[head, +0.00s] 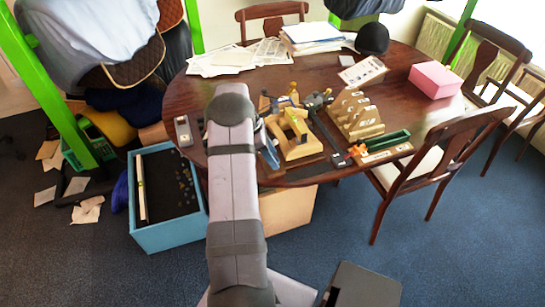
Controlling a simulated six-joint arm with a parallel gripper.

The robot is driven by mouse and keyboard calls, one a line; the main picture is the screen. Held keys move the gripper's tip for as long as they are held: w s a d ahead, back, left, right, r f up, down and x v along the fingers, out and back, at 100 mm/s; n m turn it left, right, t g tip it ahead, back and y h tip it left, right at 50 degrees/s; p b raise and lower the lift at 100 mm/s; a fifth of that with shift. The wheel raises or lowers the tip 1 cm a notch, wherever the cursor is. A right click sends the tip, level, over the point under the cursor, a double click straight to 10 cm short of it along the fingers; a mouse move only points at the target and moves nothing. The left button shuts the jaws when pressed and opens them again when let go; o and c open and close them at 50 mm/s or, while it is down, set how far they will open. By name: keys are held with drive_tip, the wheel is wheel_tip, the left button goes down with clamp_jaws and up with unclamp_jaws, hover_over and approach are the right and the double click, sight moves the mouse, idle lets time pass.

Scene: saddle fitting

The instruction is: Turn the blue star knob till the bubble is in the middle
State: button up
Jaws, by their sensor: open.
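A blue-grey part (268,150) shows between my arm and the fixture, too small to identify. I cannot pick out the blue star knob or a bubble for certain at this size. My arm rises through the middle of the head view and covers part of the table. I cannot make out my gripper; it seems hidden behind the arm.
The round brown table (400,112) also holds a wooden slotted rack (355,115), green tray (385,142), pink box (435,79), papers (228,58) and grey device (183,131). A blue bin (165,235) stands on the floor at left. Chairs (432,165) surround the right side.

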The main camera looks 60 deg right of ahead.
drive_tip(key=b+v, duration=0.1)
drive_tip(key=v, duration=0.5)
drive_tip(key=shift+r, duration=0.3)
drive_tip(key=shift+w+a, duration=0.1)
drive_tip(key=shift+w, duration=0.1)
